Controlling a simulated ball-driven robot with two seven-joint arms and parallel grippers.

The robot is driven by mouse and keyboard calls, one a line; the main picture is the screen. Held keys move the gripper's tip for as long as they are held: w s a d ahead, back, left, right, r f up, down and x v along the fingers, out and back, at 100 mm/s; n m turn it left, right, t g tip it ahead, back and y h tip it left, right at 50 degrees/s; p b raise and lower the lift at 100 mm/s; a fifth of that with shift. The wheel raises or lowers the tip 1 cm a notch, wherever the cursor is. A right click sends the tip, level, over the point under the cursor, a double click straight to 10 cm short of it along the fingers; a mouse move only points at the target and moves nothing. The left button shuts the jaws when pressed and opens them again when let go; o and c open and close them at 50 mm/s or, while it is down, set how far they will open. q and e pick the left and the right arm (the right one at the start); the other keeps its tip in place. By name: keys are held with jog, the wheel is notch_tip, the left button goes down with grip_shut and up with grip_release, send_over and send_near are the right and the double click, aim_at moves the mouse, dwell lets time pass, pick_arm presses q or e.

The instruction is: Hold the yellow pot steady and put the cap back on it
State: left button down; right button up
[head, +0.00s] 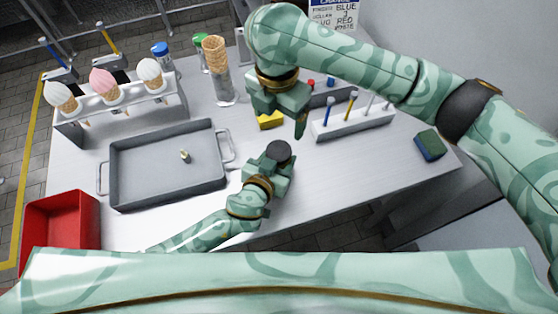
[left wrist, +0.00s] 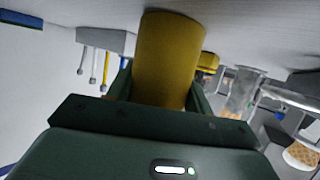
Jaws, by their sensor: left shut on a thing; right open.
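The yellow pot (left wrist: 170,60) stands between the fingers of my left gripper (head: 278,160) in the left wrist view. In the head view only its dark round top (head: 278,152) shows, with no yellow cap on it. A small yellow piece, which looks like the cap (head: 269,120), lies on the table just beyond the pot. It also shows behind the pot in the left wrist view (left wrist: 207,62). My right gripper (head: 278,119) is open over this yellow piece, its fingers pointing down and partly hiding it. I cannot tell whether they touch it.
A grey tray (head: 120,190) with a small item in it lies left of the pot. A white rack (head: 355,124) of brushes stands to the right, with a green-blue sponge (head: 430,145) beyond. A cone stack (head: 216,60), an ice-cream stand (head: 75,130) and a red bin (head: 62,222) are at the left.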

pick_arm(q)
jog(key=shift+f, duration=0.1)
jog(key=c, duration=0.5)
grip_release()
jog(key=p+v, duration=0.1)
jog(key=v, duration=1.5)
jog(key=shift+s+a+p, duration=0.1)
jog(key=shift+s+p, duration=0.1)
jog(key=shift+p, duration=0.1)
